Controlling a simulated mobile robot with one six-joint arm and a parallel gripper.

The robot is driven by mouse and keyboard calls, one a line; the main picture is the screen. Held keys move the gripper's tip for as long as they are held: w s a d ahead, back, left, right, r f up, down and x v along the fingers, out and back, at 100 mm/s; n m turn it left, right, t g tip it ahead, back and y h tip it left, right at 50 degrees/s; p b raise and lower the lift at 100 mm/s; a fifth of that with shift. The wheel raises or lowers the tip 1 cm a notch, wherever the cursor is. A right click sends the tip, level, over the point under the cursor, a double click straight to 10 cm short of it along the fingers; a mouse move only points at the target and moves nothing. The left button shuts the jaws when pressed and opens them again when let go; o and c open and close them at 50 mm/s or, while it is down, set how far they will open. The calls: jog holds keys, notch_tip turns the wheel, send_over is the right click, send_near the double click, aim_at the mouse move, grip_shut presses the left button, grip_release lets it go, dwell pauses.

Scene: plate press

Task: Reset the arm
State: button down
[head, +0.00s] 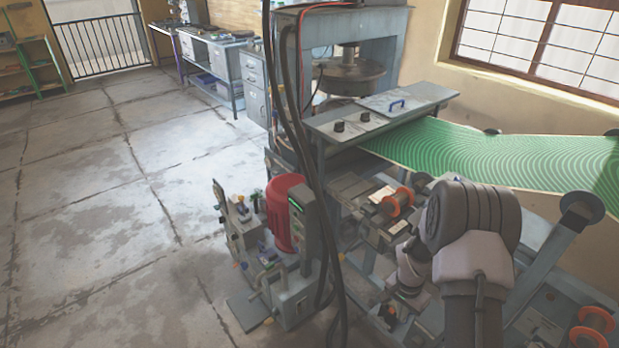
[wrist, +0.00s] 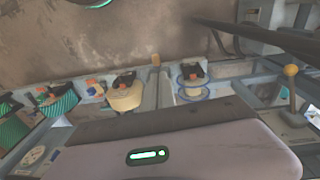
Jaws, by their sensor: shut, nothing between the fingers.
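My arm (head: 470,230) stands at the lower right of the head view, in front of the press machine. It bends at a thick grey joint, and its lower end reaches down and left among the machine's side parts. The fingers of my gripper do not show in the head view. In the wrist view a smooth grey housing of mine (wrist: 190,150) with a small green light fills the lower part. No fingertips and no held object show there.
The press (head: 345,75) has a flat grey table (head: 420,97) and a green patterned sheet (head: 500,155). Orange-ended spools (head: 397,203) sit close to my arm. A red motor unit (head: 285,210) and dark hanging cables (head: 305,150) are left of it. Open floor (head: 90,230) lies further left.

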jog(key=s+a+r+n+t, duration=0.1)
jog(key=s+a+r, duration=0.1)
jog(key=r, duration=0.7)
jog(key=s+a+r+t, duration=0.1)
jog(key=s+a+r, duration=0.15)
jog(key=r, duration=0.75)
jog(key=s+a+r+n+t, duration=0.1)
jog(key=a+r, duration=0.2)
jog(key=r, duration=0.6)
jog(key=s+a+r+n+t+y, duration=0.1)
jog(key=s+a+r, duration=0.3)
jog(key=s, duration=0.5)
jog(key=s+a+r+n+t+y, duration=0.1)
jog(key=s+a+r, duration=0.3)
jog(key=s, duration=0.5)
notch_tip(320, 180, up, 2)
jog(key=shift+s+a+r+n+t+y+b, duration=0.15)
jog(key=shift+s+a+n+t+y+b, duration=0.1)
jog(key=shift+n+t+y+b, duration=0.35)
